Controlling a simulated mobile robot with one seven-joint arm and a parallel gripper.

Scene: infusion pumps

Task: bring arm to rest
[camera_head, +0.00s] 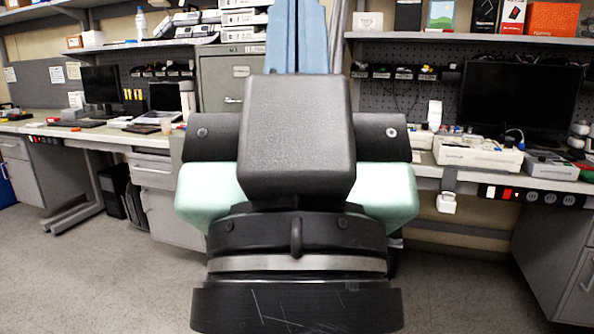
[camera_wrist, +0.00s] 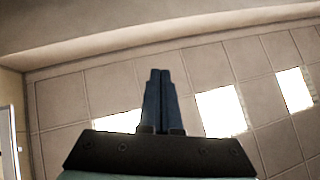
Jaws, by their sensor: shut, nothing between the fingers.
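My gripper (camera_wrist: 160,74) shows in the wrist view, with its two dark fingers side by side and touching. Nothing is between them. The wrist view looks past the fingers at a tiled ceiling with bright light panels, so the gripper points upward. In the head view my own arm, black with pale green parts, fills the middle of the picture. Its blue upper part (camera_head: 296,38) rises out of the top of the frame. The fingertips cannot be made out in the head view, and the arm hides part of the benches behind it.
A workbench on the right holds a monitor (camera_head: 519,99) and pale devices (camera_head: 478,152). A bench on the left holds another monitor (camera_head: 102,86) and a laptop (camera_head: 164,97). A grey cabinet (camera_head: 222,85) stands behind my arm. The floor (camera_head: 95,275) at the left is clear.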

